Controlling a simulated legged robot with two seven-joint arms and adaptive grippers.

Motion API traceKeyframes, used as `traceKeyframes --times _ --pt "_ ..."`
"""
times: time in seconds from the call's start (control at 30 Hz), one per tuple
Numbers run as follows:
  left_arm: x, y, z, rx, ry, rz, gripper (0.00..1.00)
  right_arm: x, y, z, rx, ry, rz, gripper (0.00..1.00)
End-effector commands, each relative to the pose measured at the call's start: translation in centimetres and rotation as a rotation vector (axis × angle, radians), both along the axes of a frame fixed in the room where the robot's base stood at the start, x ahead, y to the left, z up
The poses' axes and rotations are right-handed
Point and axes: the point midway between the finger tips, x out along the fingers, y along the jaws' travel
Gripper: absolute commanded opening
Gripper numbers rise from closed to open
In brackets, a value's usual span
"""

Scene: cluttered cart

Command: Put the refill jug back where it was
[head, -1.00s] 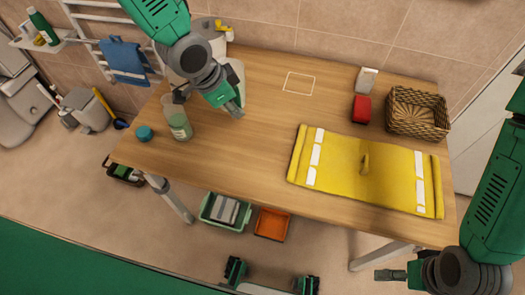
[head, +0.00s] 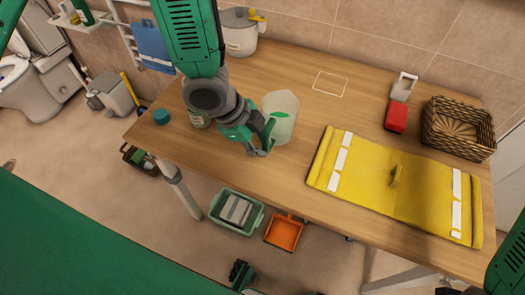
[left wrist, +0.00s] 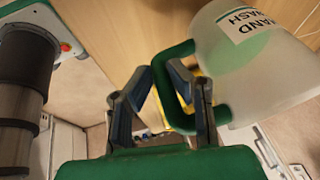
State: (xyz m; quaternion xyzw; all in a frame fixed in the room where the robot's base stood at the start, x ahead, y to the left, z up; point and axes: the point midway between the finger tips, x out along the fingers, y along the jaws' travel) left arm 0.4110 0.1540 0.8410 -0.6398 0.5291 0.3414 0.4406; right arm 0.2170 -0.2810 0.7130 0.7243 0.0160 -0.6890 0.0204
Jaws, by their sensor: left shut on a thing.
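The refill jug (head: 282,118) is a translucent whitish jug with a green handle. In the left wrist view the jug (left wrist: 262,75) shows a "HAND WASH" label and greenish contents. My left gripper (head: 262,143) is shut on its green handle (left wrist: 172,88), at the jug's near side. I cannot tell whether the jug's base touches the table. A white outlined rectangle (head: 330,84) on the table, behind and right of the jug, is empty. A clear bottle (head: 199,121) stands left of the jug, mostly hidden by my left arm.
A teal cap (head: 161,117) lies at the table's left. A white pot (head: 240,38) stands at the back. A yellow mat (head: 372,185), a red-and-white item (head: 397,118) and a wicker basket (head: 484,140) occupy the right side. Bare wood (head: 315,110) lies between jug and mat.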

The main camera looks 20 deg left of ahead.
Motion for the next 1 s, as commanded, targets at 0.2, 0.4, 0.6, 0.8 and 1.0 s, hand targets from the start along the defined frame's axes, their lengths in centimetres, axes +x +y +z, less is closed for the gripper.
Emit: traceKeyframes --times 0.2,0.4,0.6,0.8,1.0 --pt "0.0 0.0 -2.9 -0.001 0.001 -0.001 0.0 0.0 0.0 -0.8 0.0 0.0 0.0 0.91" --pt "0.0 0.0 -2.7 -0.001 -0.001 0.001 0.0 0.0 0.0 -0.7 0.0 0.0 0.0 0.91" --pt "0.0 0.0 -3.1 0.0 0.002 0.001 0.36 0.0 0.0 -0.9 0.0 0.0 0.0 0.91" --pt "0.0 0.0 -3.1 0.0 0.002 0.001 0.36 0.0 0.0 -0.9 0.0 0.0 0.0 0.91" --pt "0.0 0.1 -2.5 0.0 0.0 0.001 0.36 0.0 0.0 -0.6 0.0 0.0 0.0 0.91"
